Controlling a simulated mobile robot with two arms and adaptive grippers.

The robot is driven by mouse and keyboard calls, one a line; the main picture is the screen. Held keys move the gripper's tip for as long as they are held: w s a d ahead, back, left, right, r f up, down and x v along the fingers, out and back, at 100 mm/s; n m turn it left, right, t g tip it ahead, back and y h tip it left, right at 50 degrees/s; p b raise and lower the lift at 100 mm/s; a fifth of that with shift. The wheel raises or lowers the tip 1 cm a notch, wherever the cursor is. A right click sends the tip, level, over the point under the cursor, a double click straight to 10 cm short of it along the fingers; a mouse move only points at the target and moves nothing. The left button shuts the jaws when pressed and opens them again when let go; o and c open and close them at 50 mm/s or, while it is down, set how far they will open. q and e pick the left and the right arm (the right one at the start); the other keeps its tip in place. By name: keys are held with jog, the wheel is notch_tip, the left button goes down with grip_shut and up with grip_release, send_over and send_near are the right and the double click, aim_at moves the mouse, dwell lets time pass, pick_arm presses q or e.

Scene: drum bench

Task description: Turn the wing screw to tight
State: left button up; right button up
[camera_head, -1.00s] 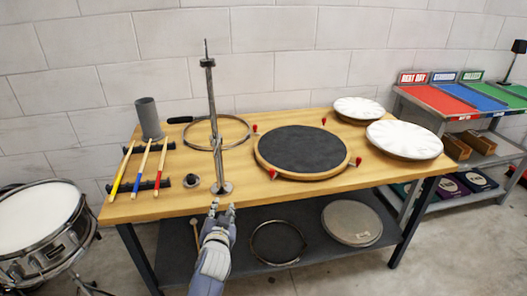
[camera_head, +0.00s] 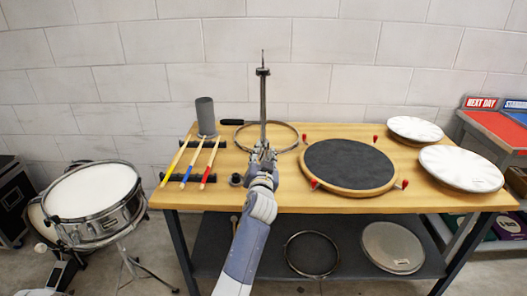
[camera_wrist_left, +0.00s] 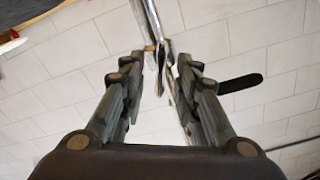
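The metal stand (camera_head: 263,100) rises upright from the bench, with a crosspiece near its top. My left gripper (camera_head: 262,150) is at the lower part of its post and covers that part in the head view. In the left wrist view the gripper (camera_wrist_left: 158,82) is open, its two dark fingers apart. A shiny metal rod (camera_wrist_left: 150,18) and a small flat metal piece, which looks like the wing screw (camera_wrist_left: 161,68), show between and just beyond the fingertips. I cannot tell whether a finger touches them. The wing screw is hidden in the head view. My right gripper is not in view.
The wooden bench (camera_head: 300,201) holds drumsticks (camera_head: 190,163) on a rack, a grey cylinder (camera_head: 206,115), a metal hoop (camera_head: 290,143), a dark round pad (camera_head: 350,164) and white drumheads (camera_head: 461,167). A snare drum (camera_head: 93,200) stands left of the bench.

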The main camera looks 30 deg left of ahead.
pick_arm(q)
jog(key=shift+x, duration=0.85)
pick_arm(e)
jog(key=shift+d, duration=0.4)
pick_arm(q)
grip_shut()
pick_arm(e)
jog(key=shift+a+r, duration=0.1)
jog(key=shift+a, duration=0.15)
